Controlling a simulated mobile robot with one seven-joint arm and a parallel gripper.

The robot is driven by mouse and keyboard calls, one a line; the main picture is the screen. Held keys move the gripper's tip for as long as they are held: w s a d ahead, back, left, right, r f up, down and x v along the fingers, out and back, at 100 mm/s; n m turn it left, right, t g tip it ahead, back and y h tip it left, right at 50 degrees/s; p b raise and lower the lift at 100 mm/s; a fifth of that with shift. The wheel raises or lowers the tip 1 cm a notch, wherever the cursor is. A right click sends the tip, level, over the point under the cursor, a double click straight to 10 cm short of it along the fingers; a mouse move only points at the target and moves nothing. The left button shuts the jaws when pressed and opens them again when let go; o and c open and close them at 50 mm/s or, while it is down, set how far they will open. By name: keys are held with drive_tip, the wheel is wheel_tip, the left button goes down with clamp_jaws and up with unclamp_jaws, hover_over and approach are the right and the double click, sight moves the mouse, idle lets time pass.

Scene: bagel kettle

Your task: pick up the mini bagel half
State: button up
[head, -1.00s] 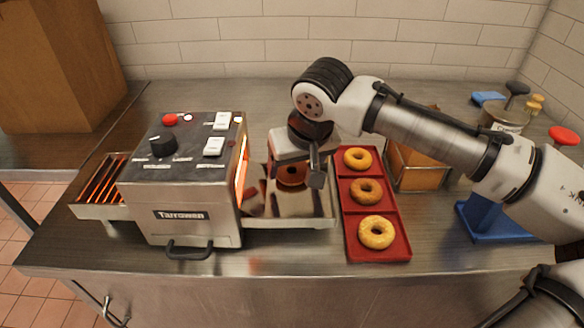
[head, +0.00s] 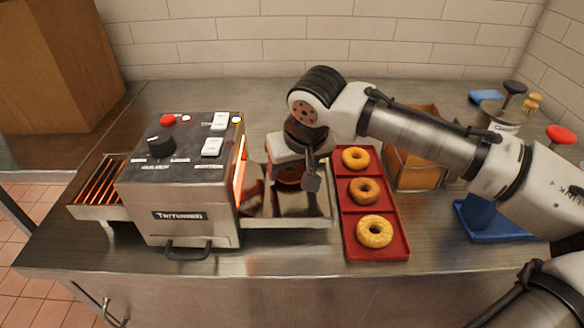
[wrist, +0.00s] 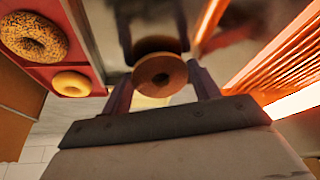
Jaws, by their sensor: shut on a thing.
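In the head view my gripper (head: 296,180) points down over the metal tray (head: 290,222) on the right side of the toaster (head: 190,185). There the bagel half (head: 289,174) shows only partly, low under the gripper body. I cannot tell whether it touches the tray.
The toaster's glowing opening (head: 240,165) is close on the left. A red tray (head: 350,224) with three whole bagels (head: 375,231) is close on the right. A wooden box (head: 415,168) and a blue stand (head: 478,222) are farther right.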

sight(293, 173)
wheel_tip(293, 173, up, 20)
drive_tip(key=shift+f+b, duration=0.15)
drive_tip(key=shift+b, duration=0.3)
drive_tip(key=shift+f, duration=0.1)
